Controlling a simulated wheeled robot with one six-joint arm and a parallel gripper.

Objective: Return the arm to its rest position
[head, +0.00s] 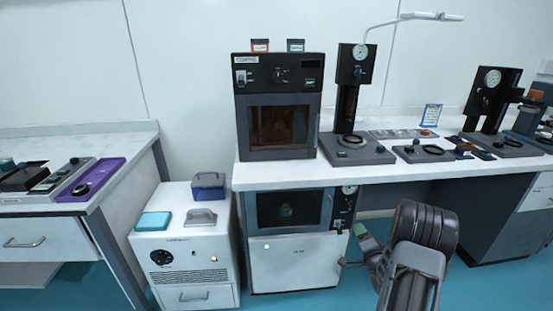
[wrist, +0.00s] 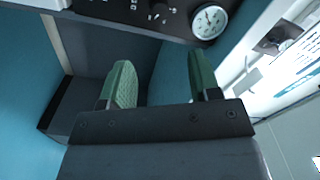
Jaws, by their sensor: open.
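My arm is folded at the lower right of the head view. My gripper (head: 352,246) is beside the right edge of the lower oven unit (head: 290,211), below the bench top. In the wrist view my gripper (wrist: 160,82) shows two green padded fingers set wide apart, with nothing between them. The dial gauge (wrist: 209,21) of the lower oven panel shows past the fingertips in the wrist view. I cannot tell whether the gripper touches the unit.
The bench (head: 424,166) carries an upper oven (head: 278,76) and gauge stands (head: 354,100). A white cabinet (head: 190,265) stands left of the lower unit. The left table (head: 130,142) holds a purple tray (head: 106,170). Space under the bench to the right looks open.

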